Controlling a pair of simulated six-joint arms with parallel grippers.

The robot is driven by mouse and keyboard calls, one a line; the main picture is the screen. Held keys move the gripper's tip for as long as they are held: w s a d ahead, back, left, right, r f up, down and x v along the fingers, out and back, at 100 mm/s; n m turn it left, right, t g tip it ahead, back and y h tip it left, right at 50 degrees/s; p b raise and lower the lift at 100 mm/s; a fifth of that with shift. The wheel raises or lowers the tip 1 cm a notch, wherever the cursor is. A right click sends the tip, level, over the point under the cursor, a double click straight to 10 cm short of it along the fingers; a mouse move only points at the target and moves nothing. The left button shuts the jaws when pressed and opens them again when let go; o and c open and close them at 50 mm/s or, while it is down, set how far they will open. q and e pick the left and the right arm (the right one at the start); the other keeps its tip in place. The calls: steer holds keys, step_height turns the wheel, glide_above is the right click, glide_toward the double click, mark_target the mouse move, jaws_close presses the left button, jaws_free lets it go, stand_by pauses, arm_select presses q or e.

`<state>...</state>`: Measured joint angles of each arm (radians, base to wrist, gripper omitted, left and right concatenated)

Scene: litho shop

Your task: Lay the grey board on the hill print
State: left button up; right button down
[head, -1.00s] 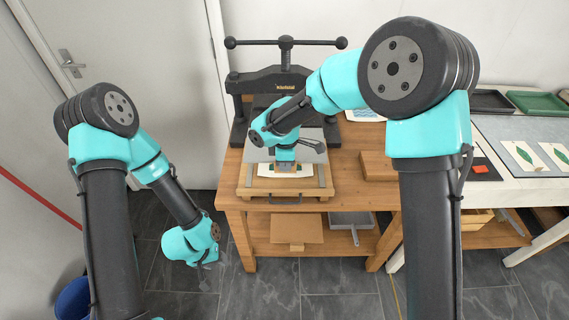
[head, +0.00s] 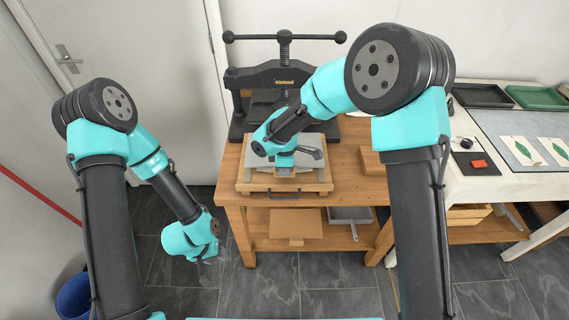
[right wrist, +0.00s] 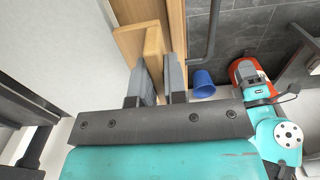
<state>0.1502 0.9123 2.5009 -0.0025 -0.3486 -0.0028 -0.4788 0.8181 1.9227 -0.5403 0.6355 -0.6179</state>
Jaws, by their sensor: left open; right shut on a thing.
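The grey board (head: 309,171) shows as a flat grey sheet within the wooden bed in front of the press, beneath my right gripper. My right gripper (head: 284,170) is low over the bed's front part and shut. In the right wrist view, its grey fingers (right wrist: 160,84) have a light wooden piece between them; I cannot tell how this piece joins the board. The hill print is not visible; the bed's middle is covered. I cannot tell whether the board touches what lies below. My left gripper (head: 203,266) is open and empty, low over the floor left of the bench.
The black press (head: 284,80) stands behind the bed. The wooden bed (head: 283,187) has a dark front handle. A brown block (head: 371,163) lies to its right. A white table (head: 480,185) with leaf prints stands further right. A blue bin (head: 74,297) is on the floor.

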steer(key=shift+f, duration=1.35)
stand_by(0.3)
steer(key=c, duration=1.1)
jaws_free()
step_height(320, 180, up, 17)
steer(key=shift+r, duration=0.2)
steer(key=shift+f, duration=0.15)
